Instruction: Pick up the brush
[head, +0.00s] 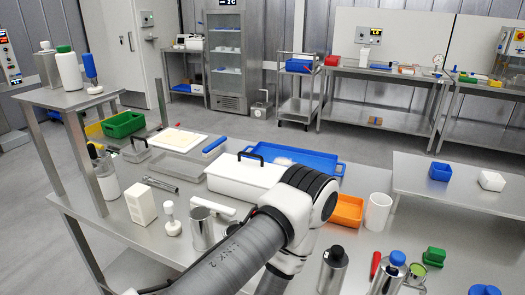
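I cannot tell for certain which thing is the brush. A blue bar with a pale underside (214,147), brush-like in shape, lies on the steel table beside a pale board. A blue-handled tool (89,69) stands upright on a white foot on the raised left shelf. A small white knobbed tool (171,218) stands on the table at the front left. One of my arms comes in from the bottom and bends over the middle of the table, covering part of it. Neither gripper shows.
A white lidded box (230,181), a blue tray (325,163) and an orange bin (346,211) stand mid-table near my arm. A white block (141,202) and steel cup (201,229) stand left. Several bottles crowd the front right. A raised shelf (460,190) stands right.

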